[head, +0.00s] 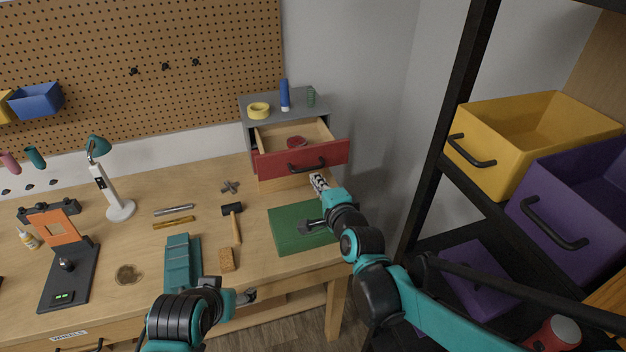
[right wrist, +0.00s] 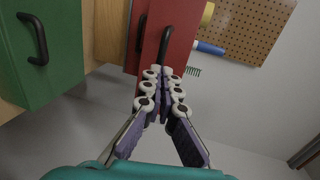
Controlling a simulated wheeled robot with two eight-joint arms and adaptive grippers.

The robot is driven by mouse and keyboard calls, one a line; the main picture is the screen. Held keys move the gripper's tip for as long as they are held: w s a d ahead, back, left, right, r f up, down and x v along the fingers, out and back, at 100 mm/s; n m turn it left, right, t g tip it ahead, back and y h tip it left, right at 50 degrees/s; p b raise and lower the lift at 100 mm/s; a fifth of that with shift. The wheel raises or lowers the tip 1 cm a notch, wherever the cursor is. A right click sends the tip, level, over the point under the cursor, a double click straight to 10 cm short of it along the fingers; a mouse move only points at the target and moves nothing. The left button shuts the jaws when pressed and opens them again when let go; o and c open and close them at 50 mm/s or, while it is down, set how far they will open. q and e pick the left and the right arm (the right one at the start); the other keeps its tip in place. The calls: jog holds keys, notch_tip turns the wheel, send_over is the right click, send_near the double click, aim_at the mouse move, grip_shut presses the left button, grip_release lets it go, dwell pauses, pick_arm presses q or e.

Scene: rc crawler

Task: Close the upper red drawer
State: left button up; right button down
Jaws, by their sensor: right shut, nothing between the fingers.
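My right gripper (head: 318,182) is shut and empty, just below and in front of the drawer front. In the right wrist view the shut fingertips (right wrist: 160,72) appear close to the red front (right wrist: 182,35) and its black handle; I cannot tell whether they touch. My left gripper (head: 246,297) is low at the bench's front edge, its fingers unclear.
A green piece with a black handle (head: 290,235) sits below my right forearm; it also shows in the right wrist view (right wrist: 45,75). Yellow tape (head: 258,110) and a blue bottle (head: 285,95) stand on the cabinet. A shelf with a yellow bin (head: 520,170) is at right.

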aim_at(297, 140)
jog(key=x, duration=0.2)
jog(key=shift+w+a+f, duration=0.15)
jog(key=shift+w, duration=0.1)
jog(key=shift+w+a+b, duration=0.15)
jog(key=shift+w+b, duration=0.2)
jog(key=shift+w, duration=0.15)
jog(key=shift+w+a, duration=0.2)
jog(key=shift+w, duration=0.35)
jog(key=r+x, duration=0.1)
jog(key=x, duration=0.3)
jog(key=r+x, duration=0.1)
jog(key=x, duration=0.8)
jog(key=shift+w+r, duration=0.4)
jog(key=shift+w, duration=0.15)
jog(key=shift+r, duration=0.1)
